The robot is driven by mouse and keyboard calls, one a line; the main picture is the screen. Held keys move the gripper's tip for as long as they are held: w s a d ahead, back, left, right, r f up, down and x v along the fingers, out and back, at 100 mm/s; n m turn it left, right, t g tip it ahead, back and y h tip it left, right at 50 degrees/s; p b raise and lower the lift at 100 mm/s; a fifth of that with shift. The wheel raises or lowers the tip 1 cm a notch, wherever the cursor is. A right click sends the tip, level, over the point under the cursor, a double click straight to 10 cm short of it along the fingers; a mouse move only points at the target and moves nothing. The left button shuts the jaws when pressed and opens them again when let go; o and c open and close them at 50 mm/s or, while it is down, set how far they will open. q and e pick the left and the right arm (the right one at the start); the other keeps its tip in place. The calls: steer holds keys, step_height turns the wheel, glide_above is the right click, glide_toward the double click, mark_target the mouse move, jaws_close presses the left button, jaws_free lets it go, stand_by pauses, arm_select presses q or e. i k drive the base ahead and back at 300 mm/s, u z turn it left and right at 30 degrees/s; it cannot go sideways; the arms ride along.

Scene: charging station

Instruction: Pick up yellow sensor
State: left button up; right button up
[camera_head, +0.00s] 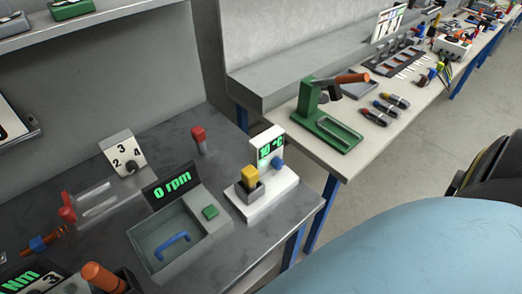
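The device has a dark screen (270,148) with green text, which looks like a temperature, and a blue knob (278,164) to the right of the sensor. Neither of my grippers is in view.
Left of the device is a grey basin (170,236) with a blue handle and a "0 rpm" screen (171,187). A red-topped post (199,139) stands behind. A second bench (307,165) carries a green press (327,130). Dark benchtop lies bare around the post.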

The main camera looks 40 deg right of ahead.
mark_target(250, 175)
steer(key=k, duration=0.5)
steer(key=z, duration=0.6)
steer(key=i, duration=0.35)
steer(key=z, duration=0.25)
steer(key=k, duration=0.45)
steer(key=u, duration=0.6)
steer(key=i, duration=0.6)
steer(key=z, duration=0.25)
